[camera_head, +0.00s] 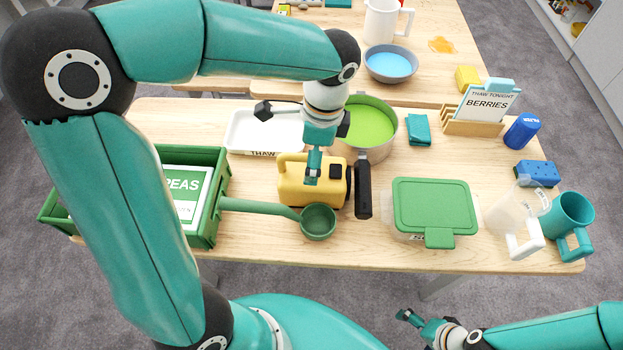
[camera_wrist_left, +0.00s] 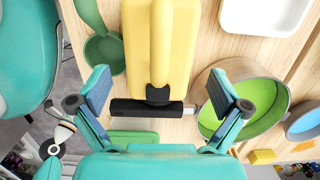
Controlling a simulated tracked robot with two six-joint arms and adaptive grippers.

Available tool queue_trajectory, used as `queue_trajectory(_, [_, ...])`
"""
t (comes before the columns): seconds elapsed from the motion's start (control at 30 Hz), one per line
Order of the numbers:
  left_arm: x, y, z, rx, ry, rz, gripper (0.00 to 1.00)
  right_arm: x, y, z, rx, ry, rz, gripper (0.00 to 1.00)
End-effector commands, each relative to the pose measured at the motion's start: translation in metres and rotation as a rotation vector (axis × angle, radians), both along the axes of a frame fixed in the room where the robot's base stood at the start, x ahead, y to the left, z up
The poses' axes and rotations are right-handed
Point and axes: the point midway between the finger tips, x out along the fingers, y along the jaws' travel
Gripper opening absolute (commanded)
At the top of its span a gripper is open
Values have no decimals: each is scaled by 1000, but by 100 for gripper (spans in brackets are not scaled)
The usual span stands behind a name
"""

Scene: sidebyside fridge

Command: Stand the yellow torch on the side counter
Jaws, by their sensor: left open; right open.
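The yellow torch (camera_head: 328,170) lies on its side on the front wooden table, its black head (camera_head: 362,190) pointing right. In the left wrist view the torch (camera_wrist_left: 182,45) shows from above, its yellow handle along the top. My left gripper (camera_head: 313,178) is over the torch. In its wrist view the fingers (camera_wrist_left: 158,92) are spread wide, one on each side of the torch near its black head, and nothing is held. My right gripper (camera_head: 408,318) is open and empty, in front of the table's near edge. I cannot tell which surface is the side counter.
A green ladle (camera_head: 318,222) lies close in front of the torch. A pot (camera_head: 372,152) and white tray (camera_head: 262,130) stand behind it. A green crate (camera_head: 210,200) is left, a green-lidded box (camera_head: 433,205) right. A second table (camera_head: 440,75) is behind; white cabinets (camera_head: 590,60) stand far right.

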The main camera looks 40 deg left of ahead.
Motion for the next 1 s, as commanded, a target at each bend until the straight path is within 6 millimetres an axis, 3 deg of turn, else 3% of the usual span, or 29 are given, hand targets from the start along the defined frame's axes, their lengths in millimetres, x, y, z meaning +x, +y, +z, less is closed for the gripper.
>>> queue_trajectory(0.17, [0,0,-13,1,3,0,100,0,0,1,0,0,0,100])
queue_trajectory(0.43, [0,0,-49,1,2,0,100,0,0,0,0,0,0,100])
queue_trajectory(0.73, [-1,0,-54,0,0,1,100,0,0,0,0,0,0,100])
queue_trajectory(1.0, [-1,0,-53,0,0,1,55,0,0,0,0,0,0,100])
